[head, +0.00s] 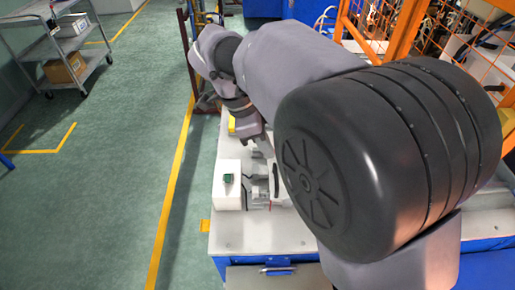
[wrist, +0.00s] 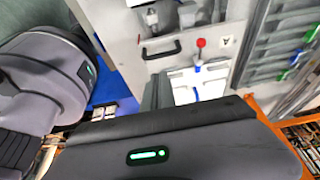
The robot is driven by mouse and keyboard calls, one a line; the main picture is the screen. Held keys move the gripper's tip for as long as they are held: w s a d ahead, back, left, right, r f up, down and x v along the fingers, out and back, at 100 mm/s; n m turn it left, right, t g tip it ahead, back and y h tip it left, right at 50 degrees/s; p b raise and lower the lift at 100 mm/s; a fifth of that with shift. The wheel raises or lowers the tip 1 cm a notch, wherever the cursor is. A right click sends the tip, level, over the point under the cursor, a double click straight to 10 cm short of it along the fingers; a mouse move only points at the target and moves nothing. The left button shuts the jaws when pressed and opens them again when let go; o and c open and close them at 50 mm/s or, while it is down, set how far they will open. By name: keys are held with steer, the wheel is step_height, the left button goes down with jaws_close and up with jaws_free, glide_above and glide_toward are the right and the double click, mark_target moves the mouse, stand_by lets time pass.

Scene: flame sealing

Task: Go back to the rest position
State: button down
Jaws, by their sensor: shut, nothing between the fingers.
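My gripper shows in the wrist view (wrist: 158,90) as dark fingers that are closed together, with nothing held between them. Its dark body with a green light fills the bottom of that view. In the head view my arm reaches across the picture from the right, and its far end hangs over the white workbench (head: 262,232). The fingertips are hard to make out there.
A white box with a green button (head: 228,178) stands on the bench. Orange mesh fencing (head: 403,30) is close behind my arm at right. A grey shelf cart (head: 66,48) stands at the upper left. Green floor (head: 110,190) left of the bench is clear.

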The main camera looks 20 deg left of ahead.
steer(key=s+d+n+t+y+b, duration=0.1)
steer(key=s+d+n+y+b, duration=0.25)
steer(key=d, duration=0.55)
steer(key=s+d+n+t+y+b, duration=0.1)
steer(key=s+d+n+b, duration=0.2)
steer(key=s+d+b, duration=0.5)
steer(key=s+d+f+n+t+y, duration=0.1)
steer(key=s+d+f+n+t, duration=0.1)
steer(key=s+d+f+n, duration=0.1)
step_height(320, 180, down, 2)
steer(key=shift+s+d+f+p, duration=0.25)
steer(key=shift+s+d+p, duration=0.2)
steer(key=shift+s+d, duration=0.35)
steer(key=shift+w+d, duration=0.1)
